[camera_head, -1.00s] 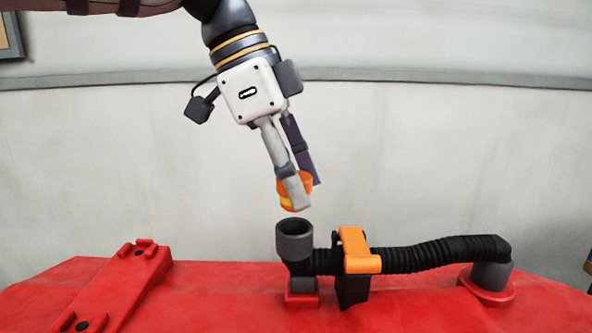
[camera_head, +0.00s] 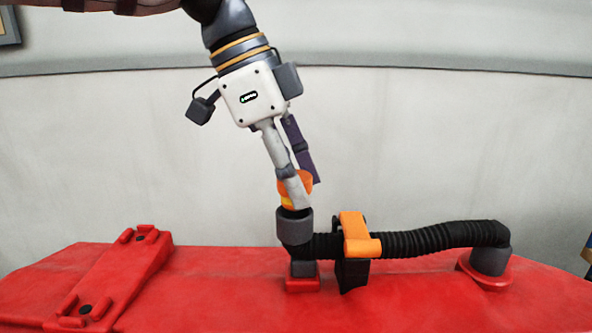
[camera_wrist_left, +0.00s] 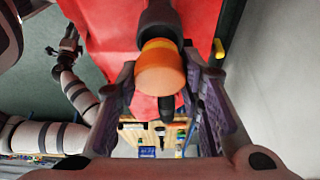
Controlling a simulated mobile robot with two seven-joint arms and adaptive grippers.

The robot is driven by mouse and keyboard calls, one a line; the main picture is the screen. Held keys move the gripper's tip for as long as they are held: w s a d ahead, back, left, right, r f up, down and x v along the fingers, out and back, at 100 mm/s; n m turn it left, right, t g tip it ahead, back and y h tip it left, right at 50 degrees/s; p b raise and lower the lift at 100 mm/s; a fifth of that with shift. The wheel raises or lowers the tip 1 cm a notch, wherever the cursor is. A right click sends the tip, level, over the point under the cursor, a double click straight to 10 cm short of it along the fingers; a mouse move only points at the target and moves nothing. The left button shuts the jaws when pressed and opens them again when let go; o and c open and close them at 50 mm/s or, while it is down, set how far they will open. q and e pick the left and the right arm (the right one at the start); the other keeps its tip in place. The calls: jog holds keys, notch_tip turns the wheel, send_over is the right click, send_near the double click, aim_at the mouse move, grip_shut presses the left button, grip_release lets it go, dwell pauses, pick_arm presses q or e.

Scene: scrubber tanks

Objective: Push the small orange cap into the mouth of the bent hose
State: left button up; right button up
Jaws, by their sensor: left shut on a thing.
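The small orange cap (camera_head: 288,187) is held between the fingers of my left gripper (camera_head: 300,190), which is shut on it. The cap is right at the grey mouth of the bent hose (camera_head: 294,226), above its rim; how far it is in, if at all, I cannot tell. In the left wrist view the cap (camera_wrist_left: 160,70) sits between the two fingertips (camera_wrist_left: 160,85), with the dark hose mouth (camera_wrist_left: 160,20) just beyond it. The black ribbed hose (camera_head: 410,245) runs right from the mouth.
An orange clamp (camera_head: 357,235) holds the hose just right of the mouth. The red tank top (camera_head: 220,280) carries a red bracket (camera_head: 120,275) at left and a red collar (camera_head: 487,280) at the hose's right end. The pale wall behind is clear.

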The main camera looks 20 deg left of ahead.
pick_arm(q)
jog(key=shift+f, duration=0.4)
jog(key=shift+f, duration=0.1)
jog(key=shift+f, duration=0.4)
jog(key=shift+s+f, duration=0.1)
jog(key=shift+f, duration=0.3)
dwell(0.4)
jog(key=o, duration=1)
jog(key=shift+o, duration=0.2)
jog(key=shift+r, duration=0.15)
jog(key=o, duration=0.5)
jog(key=shift+r, duration=0.15)
